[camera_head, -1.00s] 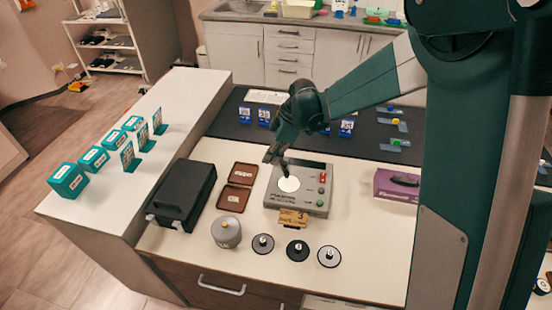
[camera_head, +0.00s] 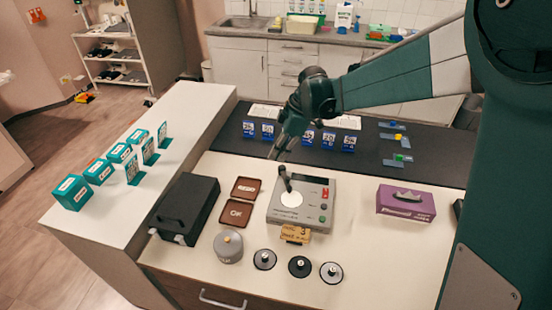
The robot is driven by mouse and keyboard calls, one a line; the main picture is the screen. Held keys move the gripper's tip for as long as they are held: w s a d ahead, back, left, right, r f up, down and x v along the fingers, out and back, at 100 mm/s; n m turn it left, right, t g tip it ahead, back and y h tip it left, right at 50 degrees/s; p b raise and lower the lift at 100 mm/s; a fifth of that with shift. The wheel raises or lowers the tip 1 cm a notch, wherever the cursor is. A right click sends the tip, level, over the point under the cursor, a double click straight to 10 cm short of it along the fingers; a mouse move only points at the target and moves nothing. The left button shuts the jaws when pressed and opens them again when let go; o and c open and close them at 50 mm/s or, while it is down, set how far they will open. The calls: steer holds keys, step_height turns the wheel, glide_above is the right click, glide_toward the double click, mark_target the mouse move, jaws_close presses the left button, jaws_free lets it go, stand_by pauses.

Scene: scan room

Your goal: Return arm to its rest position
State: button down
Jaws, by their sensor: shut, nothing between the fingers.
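My gripper (camera_head: 278,156) is shut and empty. It hangs above the far edge of the cream worktop (camera_head: 345,265), up and left of the grey device (camera_head: 317,212). My gripper appears apart from the device. My arm reaches in from the right, over the dark counter strip.
A black case (camera_head: 185,207), two brown trays (camera_head: 237,212), a grey pot (camera_head: 229,246) and several round discs (camera_head: 299,266) surround the device. A purple box (camera_head: 406,203) stands right. Teal boxes (camera_head: 73,192) line the white side counter. Blue numbered cards (camera_head: 308,137) stand behind.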

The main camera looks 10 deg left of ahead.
steer(key=shift+d, duration=0.1)
stand_by(0.5)
steer(key=s+d+r+m+t, duration=0.2)
steer(key=s+d+r+m, duration=0.35)
steer(key=d, duration=0.55)
steer(key=s+d+r+m+t, duration=0.2)
steer(key=s+d+r+m, duration=0.35)
steer(key=d, duration=0.45)
steer(key=s+d+m+t+h, duration=0.3)
steer(key=s+d+m, duration=0.6)
steer(key=s+d, duration=0.8)
steer(key=shift+f+m+t+h, duration=0.2)
steer(key=shift+m+t+h, duration=0.15)
steer(key=shift+t, duration=0.25)
stand_by(2.2)
